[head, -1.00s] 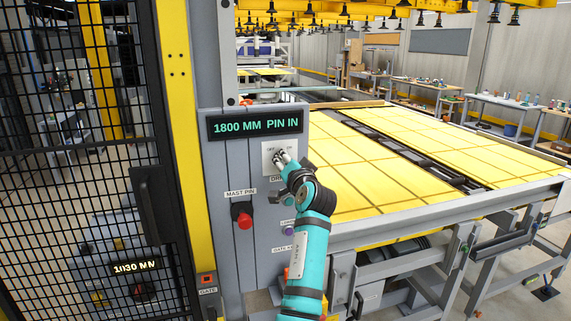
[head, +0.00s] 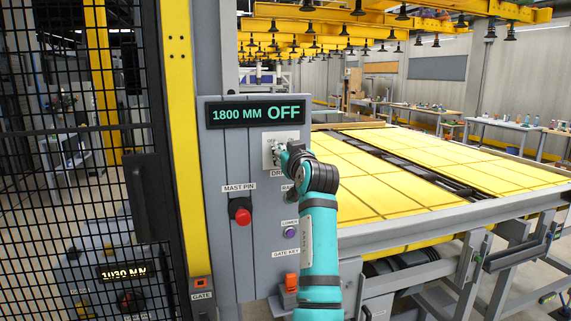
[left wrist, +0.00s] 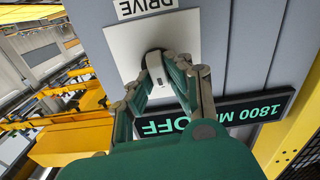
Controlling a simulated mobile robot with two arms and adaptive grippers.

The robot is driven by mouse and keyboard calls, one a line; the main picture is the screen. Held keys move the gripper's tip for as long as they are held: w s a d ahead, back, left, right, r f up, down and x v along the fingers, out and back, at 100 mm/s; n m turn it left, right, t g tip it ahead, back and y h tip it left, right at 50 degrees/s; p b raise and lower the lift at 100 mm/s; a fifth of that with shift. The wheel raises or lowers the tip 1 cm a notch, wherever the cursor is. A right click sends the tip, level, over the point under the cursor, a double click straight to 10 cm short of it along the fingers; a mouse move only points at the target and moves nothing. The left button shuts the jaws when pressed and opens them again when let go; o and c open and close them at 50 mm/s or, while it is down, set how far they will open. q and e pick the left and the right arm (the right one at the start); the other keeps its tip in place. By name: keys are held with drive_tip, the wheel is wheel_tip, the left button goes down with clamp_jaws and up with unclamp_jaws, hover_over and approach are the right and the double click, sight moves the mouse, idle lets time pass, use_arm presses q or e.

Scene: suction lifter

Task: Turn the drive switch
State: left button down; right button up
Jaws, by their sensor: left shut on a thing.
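The drive switch sits on a pale square plate (head: 268,150) on the grey control panel, below the display (head: 256,113) that reads "1800 MM OFF". My left gripper (head: 279,154) is at the plate and covers most of the switch in the head view. In the left wrist view the plate (left wrist: 120,48) lies under the "DRIVE" label, and my left gripper (left wrist: 155,68) is shut on the drive switch knob (left wrist: 153,58). The knob's exact angle is hard to tell behind the fingers. My right gripper is out of view.
A red mast pin knob (head: 242,216), a purple lower button (head: 290,233) and an orange gate key (head: 290,281) are on the panel below. A black mesh gate (head: 75,190) stands left. A table of yellow panels (head: 400,187) lies right.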

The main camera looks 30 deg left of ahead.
use_arm(q)
drive_tip(key=shift+s+a+f+n+b, duration=0.15)
drive_tip(key=shift+n+b, duration=0.75)
drive_tip(key=shift+n, duration=0.95)
drive_tip(key=shift+w+d+f+n+b, duration=0.1)
drive_tip(key=shift+n+b, duration=0.8)
drive_tip(key=shift+n, duration=0.95)
drive_tip(key=c, duration=1.3)
unclamp_jaws()
drive_tip(key=shift+r, duration=0.1)
drive_tip(key=shift+a, duration=0.1)
